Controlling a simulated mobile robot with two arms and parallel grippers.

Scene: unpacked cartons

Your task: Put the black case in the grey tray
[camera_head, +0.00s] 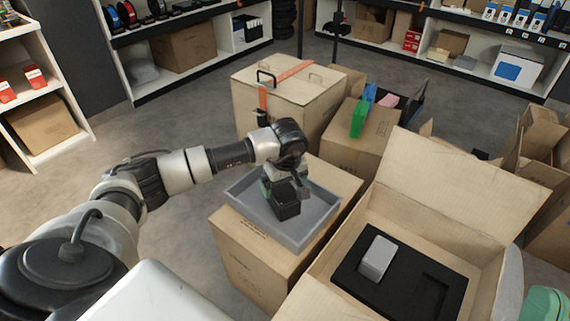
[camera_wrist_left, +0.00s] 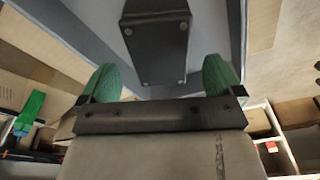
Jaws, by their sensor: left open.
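The black case (camera_head: 287,210) is a small dark block inside the grey tray (camera_head: 244,214), standing near the tray's middle under my left gripper. My left gripper (camera_head: 280,187) is just above the case, with its jaws open. In the left wrist view its green fingertips (camera_wrist_left: 162,76) are spread, with a gap on either side of the black case (camera_wrist_left: 155,45). The grey tray (camera_wrist_left: 85,35) lies beyond them. The gripper hides part of the case in the head view. My right gripper is not in view.
The tray sits on a closed carton (camera_head: 245,268). An open carton (camera_head: 435,190) at right holds a black foam insert (camera_head: 390,285) with a light grey item (camera_head: 377,258). A larger carton (camera_head: 290,90) stands behind. Shelves line the back; floor is clear at left.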

